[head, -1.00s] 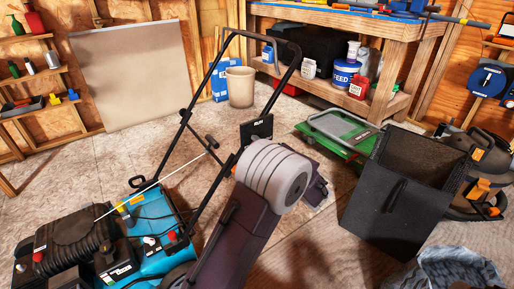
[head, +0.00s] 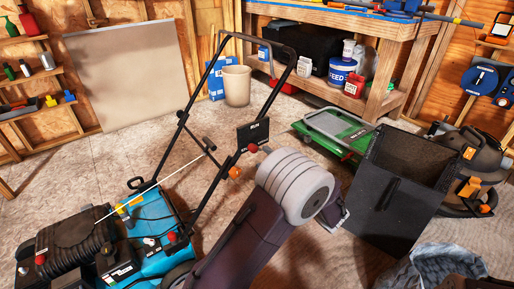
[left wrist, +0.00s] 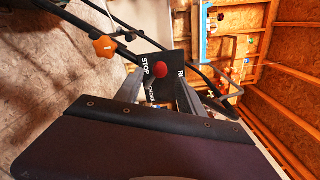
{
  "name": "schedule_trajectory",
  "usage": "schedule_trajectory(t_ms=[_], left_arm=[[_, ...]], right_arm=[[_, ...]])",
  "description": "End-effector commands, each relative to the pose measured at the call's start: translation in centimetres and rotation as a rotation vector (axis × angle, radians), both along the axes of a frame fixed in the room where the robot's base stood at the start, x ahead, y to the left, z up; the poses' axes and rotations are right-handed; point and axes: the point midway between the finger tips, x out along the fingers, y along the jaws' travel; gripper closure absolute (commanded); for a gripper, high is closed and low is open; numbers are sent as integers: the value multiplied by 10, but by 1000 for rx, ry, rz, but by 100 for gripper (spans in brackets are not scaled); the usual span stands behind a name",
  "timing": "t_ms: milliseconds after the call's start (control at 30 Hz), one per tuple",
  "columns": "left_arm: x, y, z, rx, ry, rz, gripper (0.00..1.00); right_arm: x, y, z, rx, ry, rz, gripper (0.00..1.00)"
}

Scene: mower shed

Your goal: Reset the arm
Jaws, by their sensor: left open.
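My left arm rises from the bottom of the head view, with its grey ringed joint in the middle of the picture. My left gripper (head: 340,213) shows only in part behind that joint, at its lower right. In the left wrist view its two fingers (left wrist: 158,88) stand apart with nothing held between them. Beyond them is the mower's black control plate (left wrist: 165,75) with a red button (left wrist: 160,69). In the head view that plate (head: 253,135) sits on the mower handle, up and left of my arm. My right gripper is not in view.
The blue mower (head: 150,225) stands at the lower left, its dark handle rising behind my arm. A black open bin (head: 395,190) stands close right of my gripper. A green-framed item (head: 335,130), a beige bucket (head: 237,85) and a workbench (head: 375,30) are farther back.

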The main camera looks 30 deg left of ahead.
Motion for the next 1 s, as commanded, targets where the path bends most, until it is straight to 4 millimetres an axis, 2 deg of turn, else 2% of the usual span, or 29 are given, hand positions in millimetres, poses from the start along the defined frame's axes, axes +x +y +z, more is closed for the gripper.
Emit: schedule_trajectory(t_ms=[100, 200, 600, 700, 767, 800, 867, 900, 933, 1000], left_arm=[[-6, -15, 1, 1, 3, -2, 54], [-8, -20, 0, 0, 1, -1, 54], [-8, -20, -1, -1, 0, 1, 54], [-10, -11, 5, -4, -6, 23, 54], [-15, 7, 24, -20, -47, 66, 54], [-25, 24, 41, -35, -75, 110, 54], [-61, 55, 52, -100, -92, 238, 54], [-93, 72, 43, -198, -76, 341, 54], [-118, 79, 31, -285, -53, 416, 54], [-169, 76, -4, -513, 8, 560, 54]], right_arm=[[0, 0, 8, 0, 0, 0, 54], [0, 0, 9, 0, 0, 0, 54], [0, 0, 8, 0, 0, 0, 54], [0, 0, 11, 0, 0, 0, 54], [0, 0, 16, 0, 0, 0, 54], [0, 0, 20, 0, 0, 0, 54], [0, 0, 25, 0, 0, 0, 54], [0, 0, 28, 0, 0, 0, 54], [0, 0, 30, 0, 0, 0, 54], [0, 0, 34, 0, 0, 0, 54]])
